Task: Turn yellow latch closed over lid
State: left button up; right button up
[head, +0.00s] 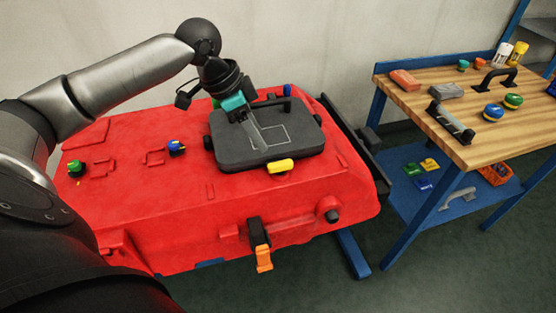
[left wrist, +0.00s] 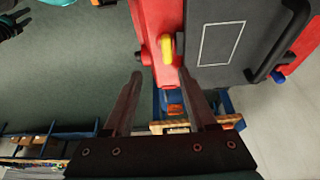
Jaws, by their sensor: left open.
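The yellow latch (head: 280,166) sits on the red tank (head: 130,200), at the front edge of the dark grey lid (head: 222,158). Its long side runs roughly along that edge. The lid lies flat on the tank. My left gripper (head: 264,150) is over the lid, behind the latch in the head view. In the left wrist view, the left gripper (left wrist: 160,74) has its two fingers wide apart with nothing between them. The yellow latch (left wrist: 167,48) shows beyond the fingertips, nearer the right finger, and contact is not visible. My right gripper is not identifiable.
A blue knob (head: 287,90) is at the lid's far edge, near a black handle (head: 270,102). Blue (head: 176,148) and green (head: 76,167) knobs are on the tank's left. An orange-tipped black strap (head: 262,245) hangs in front. A wooden workbench (head: 400,100) with loose parts stands right.

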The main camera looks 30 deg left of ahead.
aim_at(280, 163)
pick_arm(q)
jog(key=b+x, duration=0.1)
jog(key=x, duration=0.3)
jog(key=w+b+x, duration=0.1)
jog(key=x, duration=0.3)
jog(key=b+x, duration=0.1)
jog(key=x, duration=0.3)
jog(key=shift+w+a+f+b, duration=0.2)
jog(key=shift+w+a+b, duration=0.05)
jog(key=shift+a+b, duration=0.15)
jog(key=shift+d, duration=0.1)
jog(key=c, duration=0.4)
grip_shut()
